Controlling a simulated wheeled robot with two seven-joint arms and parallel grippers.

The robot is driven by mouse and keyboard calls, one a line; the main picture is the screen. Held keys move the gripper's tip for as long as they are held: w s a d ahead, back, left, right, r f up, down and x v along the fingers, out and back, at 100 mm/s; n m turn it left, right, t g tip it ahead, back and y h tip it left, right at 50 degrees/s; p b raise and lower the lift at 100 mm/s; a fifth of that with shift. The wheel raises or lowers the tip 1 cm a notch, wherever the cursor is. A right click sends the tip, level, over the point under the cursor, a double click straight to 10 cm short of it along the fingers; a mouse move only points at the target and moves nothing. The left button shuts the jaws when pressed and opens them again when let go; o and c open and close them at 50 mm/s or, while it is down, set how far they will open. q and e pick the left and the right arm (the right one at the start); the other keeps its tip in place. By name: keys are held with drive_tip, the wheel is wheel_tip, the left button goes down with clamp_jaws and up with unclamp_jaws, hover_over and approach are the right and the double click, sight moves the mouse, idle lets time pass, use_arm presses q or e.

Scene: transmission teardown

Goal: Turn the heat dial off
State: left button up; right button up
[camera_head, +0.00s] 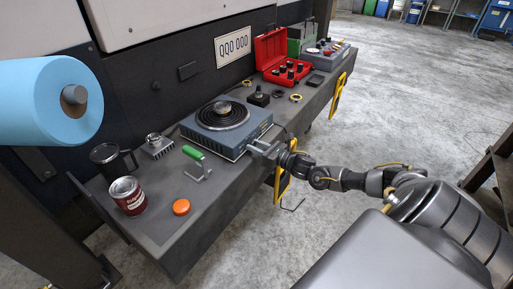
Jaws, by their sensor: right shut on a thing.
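A blue-grey hot plate (206,137) with a dark coil on top stands in the middle of the grey bench. A round metal part (222,107) sits on the coil. My left gripper is not in view.
On the bench (232,186) are a green-handled tool (196,163), an orange cap (181,207), a red can (128,196), a black mug (110,160) and an open red case (274,55). A blue roll (50,100) hangs at the left. Open floor lies to the right.

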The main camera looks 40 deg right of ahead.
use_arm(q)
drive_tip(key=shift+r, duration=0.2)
use_arm(e)
drive_tip(key=shift+f+n, duration=0.1)
drive_tip(key=shift+n, duration=0.5)
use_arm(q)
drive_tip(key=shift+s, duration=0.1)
use_arm(e)
drive_tip(key=o, duration=1)
drive_tip(key=shift+c, duration=0.2)
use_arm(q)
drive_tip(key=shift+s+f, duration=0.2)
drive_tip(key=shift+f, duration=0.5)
use_arm(e)
drive_tip(key=v, duration=1.1)
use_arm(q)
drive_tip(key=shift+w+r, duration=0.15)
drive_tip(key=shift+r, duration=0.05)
